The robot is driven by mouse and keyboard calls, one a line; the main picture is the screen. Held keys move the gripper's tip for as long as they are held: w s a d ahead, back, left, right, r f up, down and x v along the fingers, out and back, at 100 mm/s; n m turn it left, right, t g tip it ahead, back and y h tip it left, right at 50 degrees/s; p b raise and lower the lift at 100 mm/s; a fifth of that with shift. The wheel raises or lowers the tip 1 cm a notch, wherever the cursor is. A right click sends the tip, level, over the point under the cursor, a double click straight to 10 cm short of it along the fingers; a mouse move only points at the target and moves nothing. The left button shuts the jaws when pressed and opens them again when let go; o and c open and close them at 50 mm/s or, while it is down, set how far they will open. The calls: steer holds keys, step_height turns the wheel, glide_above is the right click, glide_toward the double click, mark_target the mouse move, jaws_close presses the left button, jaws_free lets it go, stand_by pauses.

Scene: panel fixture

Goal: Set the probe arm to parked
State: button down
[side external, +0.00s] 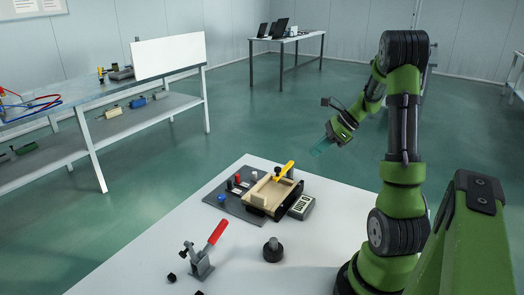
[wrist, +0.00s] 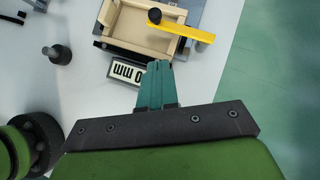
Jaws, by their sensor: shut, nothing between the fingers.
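The probe arm looks to be the yellow bar (side external: 286,170) with a black knob, on the beige tray-like fixture (side external: 262,205). In the wrist view the yellow bar (wrist: 188,32) runs from the black knob (wrist: 155,16) rightward past the tray's edge. Any parked mark cannot be made out. My gripper (side external: 320,150) is in the air beyond the fixture and above it, apart from the bar. In the wrist view my gripper's teal fingers (wrist: 160,66) are together and empty, below the bar in the picture.
A grey meter box with a display (side external: 301,207) sits beside the tray. A grey panel with coloured knobs (side external: 228,199) lies left of it. A red-handled toggle clamp (side external: 206,250) and a black knob-shaped part (side external: 273,250) stand on the white table (side external: 145,262) nearer the camera.

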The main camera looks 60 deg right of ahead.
mark_target(279, 173)
steer(key=x, duration=0.6)
steer(key=w+r+x, duration=0.1)
steer(key=x, duration=0.2)
steer(key=shift+w+a+r, duration=0.1)
steer(key=shift+w+a, duration=0.05)
steer(key=shift+a, duration=0.25)
steer(key=shift+w+a, duration=0.25)
steer(key=shift+w, duration=0.2)
